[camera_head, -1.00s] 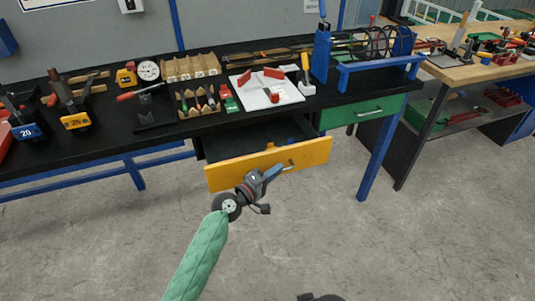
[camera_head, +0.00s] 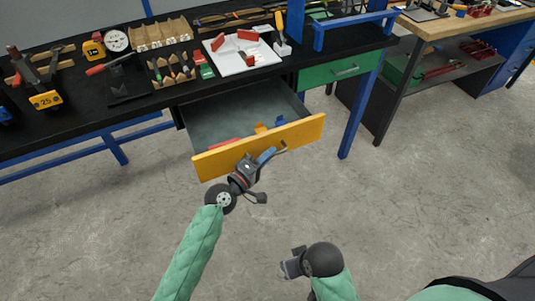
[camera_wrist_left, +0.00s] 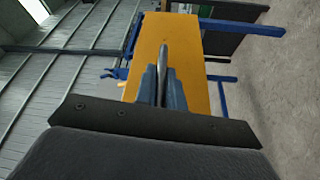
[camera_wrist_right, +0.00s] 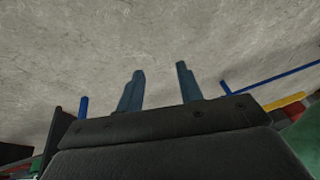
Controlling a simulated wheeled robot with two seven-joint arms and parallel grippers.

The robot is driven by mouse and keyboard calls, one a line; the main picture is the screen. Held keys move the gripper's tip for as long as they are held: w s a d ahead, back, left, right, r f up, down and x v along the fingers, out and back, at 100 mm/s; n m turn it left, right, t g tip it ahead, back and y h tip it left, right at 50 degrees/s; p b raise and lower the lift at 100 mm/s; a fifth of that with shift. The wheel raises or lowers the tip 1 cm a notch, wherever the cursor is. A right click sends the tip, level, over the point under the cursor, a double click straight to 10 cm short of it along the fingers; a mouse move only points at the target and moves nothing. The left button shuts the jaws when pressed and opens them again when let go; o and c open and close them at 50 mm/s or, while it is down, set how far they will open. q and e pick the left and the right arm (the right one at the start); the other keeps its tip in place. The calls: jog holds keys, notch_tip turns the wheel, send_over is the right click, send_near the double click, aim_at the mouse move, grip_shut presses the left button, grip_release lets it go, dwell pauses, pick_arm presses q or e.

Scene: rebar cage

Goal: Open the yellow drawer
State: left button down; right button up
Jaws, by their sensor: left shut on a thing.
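The yellow drawer (camera_head: 230,156) is pulled out from under the black workbench, and its grey inside shows in the head view. Red, yellow and blue items lie in it, partly hidden by the front. My left gripper (camera_head: 268,156) is shut on the drawer's handle (camera_head: 280,149) at the front. In the left wrist view the fingers (camera_wrist_left: 161,88) close around the metal handle (camera_wrist_left: 164,62) in front of the yellow panel (camera_wrist_left: 185,60). My right gripper (camera_head: 290,264) is low at the bottom of the head view, away from the drawer. In the right wrist view its fingers (camera_wrist_right: 160,85) are apart and empty.
The black workbench (camera_head: 150,100) carries a white tray (camera_head: 238,62), clamps, a gauge and wooden holders. A closed green drawer (camera_head: 340,70) sits right of the yellow one. A blue bench leg (camera_head: 360,115) stands to the right. The concrete floor in front is clear.

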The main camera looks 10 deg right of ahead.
pick_arm(q)
jog(key=c, duration=1.5)
grip_release()
pick_arm(e)
jog(key=shift+w, duration=0.1)
